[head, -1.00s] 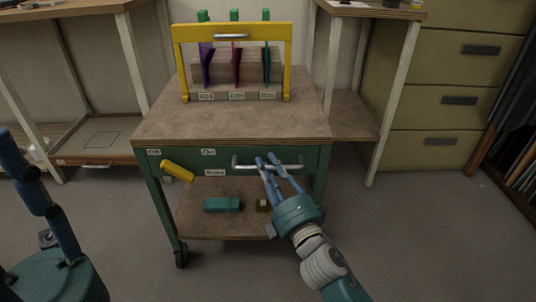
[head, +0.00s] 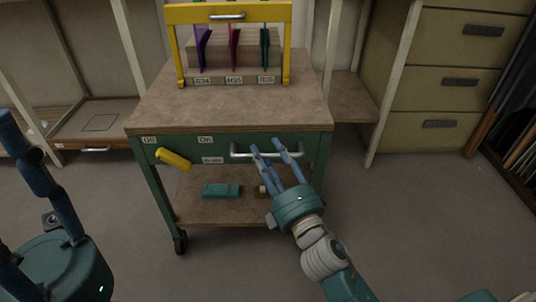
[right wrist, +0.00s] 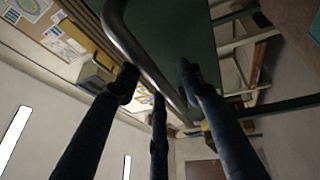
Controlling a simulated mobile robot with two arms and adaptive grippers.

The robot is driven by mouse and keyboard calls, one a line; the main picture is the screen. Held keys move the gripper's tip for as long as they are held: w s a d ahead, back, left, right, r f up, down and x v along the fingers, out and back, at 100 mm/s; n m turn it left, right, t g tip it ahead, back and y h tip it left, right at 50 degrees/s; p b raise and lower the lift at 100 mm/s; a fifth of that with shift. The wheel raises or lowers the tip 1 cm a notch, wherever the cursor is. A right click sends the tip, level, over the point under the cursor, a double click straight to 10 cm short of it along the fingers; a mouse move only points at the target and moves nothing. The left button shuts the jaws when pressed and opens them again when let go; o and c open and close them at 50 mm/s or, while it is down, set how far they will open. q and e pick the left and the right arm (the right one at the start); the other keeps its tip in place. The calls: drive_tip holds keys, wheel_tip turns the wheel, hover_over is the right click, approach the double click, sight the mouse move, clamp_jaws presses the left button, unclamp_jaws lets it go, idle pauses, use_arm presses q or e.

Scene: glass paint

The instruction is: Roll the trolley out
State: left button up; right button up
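The trolley (head: 225,105) stands ahead of me, with a brown top, green frame, lower shelf and caster. Its front has a silver bar handle (head: 240,154) and a yellow brake lever (head: 174,159) below the "Off" and "On" labels. My right gripper (head: 267,147) is at the right part of the handle, its fingers spread. In the right wrist view the handle (right wrist: 150,70) runs between the open fingers; whether they touch it is unclear. My left gripper (head: 45,200) is at the lower left, away from the trolley, partly cut off by the frame edge.
A yellow-framed rack (head: 181,55) with coloured pieces stands on the trolley top. A teal block (head: 221,190) lies on the lower shelf. Benches flank the trolley, with a drawer cabinet (head: 440,95) at right. The floor (head: 420,230) in front is clear.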

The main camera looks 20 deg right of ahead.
drive_tip(key=v, duration=1.2)
idle(0.3)
